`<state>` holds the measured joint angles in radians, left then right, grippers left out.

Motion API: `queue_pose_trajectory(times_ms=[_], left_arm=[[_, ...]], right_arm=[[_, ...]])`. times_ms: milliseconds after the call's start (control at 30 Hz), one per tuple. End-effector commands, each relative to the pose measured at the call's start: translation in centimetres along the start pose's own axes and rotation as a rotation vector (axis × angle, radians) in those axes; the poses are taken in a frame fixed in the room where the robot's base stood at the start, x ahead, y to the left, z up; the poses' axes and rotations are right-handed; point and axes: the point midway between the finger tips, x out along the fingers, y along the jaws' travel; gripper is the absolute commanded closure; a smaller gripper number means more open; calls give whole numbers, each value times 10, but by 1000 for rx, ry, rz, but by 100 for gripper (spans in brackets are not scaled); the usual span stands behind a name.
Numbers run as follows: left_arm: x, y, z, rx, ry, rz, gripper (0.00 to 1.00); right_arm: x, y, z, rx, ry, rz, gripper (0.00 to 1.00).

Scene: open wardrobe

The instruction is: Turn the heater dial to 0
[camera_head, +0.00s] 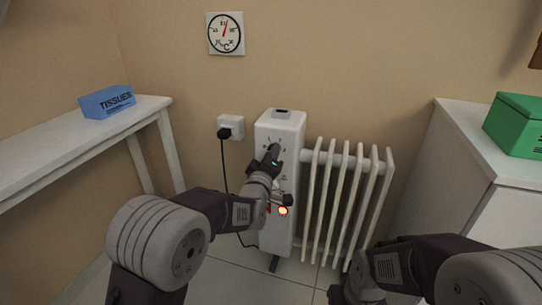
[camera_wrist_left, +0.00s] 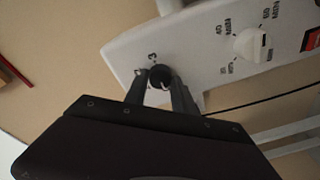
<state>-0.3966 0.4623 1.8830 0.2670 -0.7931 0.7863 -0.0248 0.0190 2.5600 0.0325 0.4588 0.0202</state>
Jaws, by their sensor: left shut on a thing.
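The heater (camera_head: 293,130) is a white oil radiator with a control panel on its left end and fins to the right. My left gripper (camera_head: 273,153) is at the upper part of this panel. In the left wrist view, its two fingers stand on either side of the dark round heater dial (camera_wrist_left: 160,76) and are shut on it. A number 3 shows on the panel beside the dial. The fingers cover part of the dial, and I cannot tell its exact setting. My right gripper is low at the bottom edge of the head view, with its fingertips out of sight.
A white timer knob (camera_wrist_left: 250,45) with minute marks sits beside the dial. An orange light (camera_head: 283,211) glows lower on the panel. A black cord runs from the wall socket (camera_head: 230,122). A tissue box (camera_head: 106,102) and a green box (camera_head: 518,125) stand on white furniture at either side.

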Motion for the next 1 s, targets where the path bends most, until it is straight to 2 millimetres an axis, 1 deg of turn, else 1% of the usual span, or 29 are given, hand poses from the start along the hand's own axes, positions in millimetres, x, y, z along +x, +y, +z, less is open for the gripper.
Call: queue_pose_trajectory(times_ms=[500,533,567,600,900,1000], left_arm=[[0,-1,0,-20,-2,-3,100],[0,-1,0,-20,-2,-3,66],[0,-1,0,-19,-2,-3,58],[0,0,0,-19,-2,-3,47],[0,0,0,-18,-2,-2,47],[-6,1,0,-18,-3,-3,47]], right_arm=[[0,0,0,0,0,0,64],[0,0,0,0,0,0,64],[0,0,0,0,0,0,64],[0,0,0,0,0,0,64],[0,0,0,0,0,0,64],[-4,0,0,0,0,0,64]])
